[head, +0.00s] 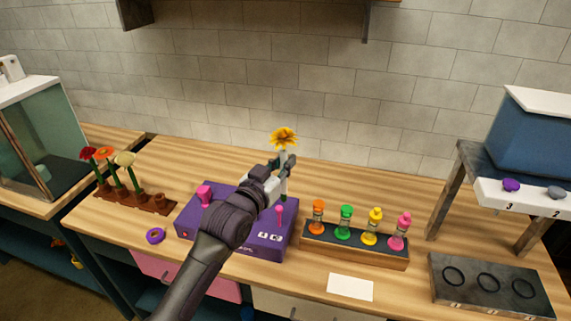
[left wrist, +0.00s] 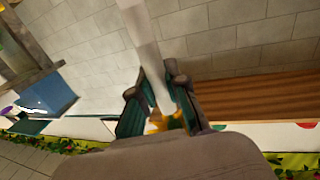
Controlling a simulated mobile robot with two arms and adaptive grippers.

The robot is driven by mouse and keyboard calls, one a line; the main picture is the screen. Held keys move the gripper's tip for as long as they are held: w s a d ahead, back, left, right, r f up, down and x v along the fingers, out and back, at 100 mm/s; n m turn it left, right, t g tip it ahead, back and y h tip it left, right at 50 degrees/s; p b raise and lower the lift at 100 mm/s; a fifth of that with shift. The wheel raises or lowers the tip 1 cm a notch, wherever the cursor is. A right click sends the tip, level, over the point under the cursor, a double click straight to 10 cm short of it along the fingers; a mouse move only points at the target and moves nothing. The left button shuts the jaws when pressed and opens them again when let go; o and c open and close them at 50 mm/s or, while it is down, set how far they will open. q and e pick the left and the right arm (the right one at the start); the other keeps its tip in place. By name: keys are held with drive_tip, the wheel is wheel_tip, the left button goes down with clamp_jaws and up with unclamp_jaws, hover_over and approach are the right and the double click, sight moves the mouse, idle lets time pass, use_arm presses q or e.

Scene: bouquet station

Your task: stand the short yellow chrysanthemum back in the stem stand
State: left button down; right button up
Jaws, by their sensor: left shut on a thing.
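The yellow chrysanthemum (head: 284,136) is upright in the air above the purple box, its bloom on top. My left gripper (head: 287,168) is shut on its stem, below the bloom; a bit of green stem shows under the fingers. In the left wrist view a pale shaft runs down between the fingers (left wrist: 160,95), with yellow petals (left wrist: 164,124) partly hidden behind them. The brown stem stand (head: 137,203) is at the left of the table, holding a red, an orange and a cream flower; its rightmost holder (head: 158,198) looks empty. My right gripper is not in view.
A purple box (head: 262,240) with pink knobs lies under my left arm. A purple ring (head: 155,236) is in front of the stand. A rack of coloured bottles (head: 355,252), a white card (head: 350,287) and a dark ring tray (head: 490,287) are to the right.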

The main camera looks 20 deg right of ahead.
sight(286, 154)
use_arm(q)
wheel_tip(286, 154, up, 2)
drive_tip(key=shift+s+d+r+p, duration=0.1)
drive_tip(key=shift+s+p, duration=0.05)
drive_tip(key=shift+p, duration=0.4)
wheel_tip(286, 154, up, 2)
drive_tip(key=shift+s+d+p, duration=0.1)
drive_tip(key=shift+s+p, duration=0.05)
drive_tip(key=shift+p, duration=0.7)
drive_tip(key=shift+r, duration=0.25)
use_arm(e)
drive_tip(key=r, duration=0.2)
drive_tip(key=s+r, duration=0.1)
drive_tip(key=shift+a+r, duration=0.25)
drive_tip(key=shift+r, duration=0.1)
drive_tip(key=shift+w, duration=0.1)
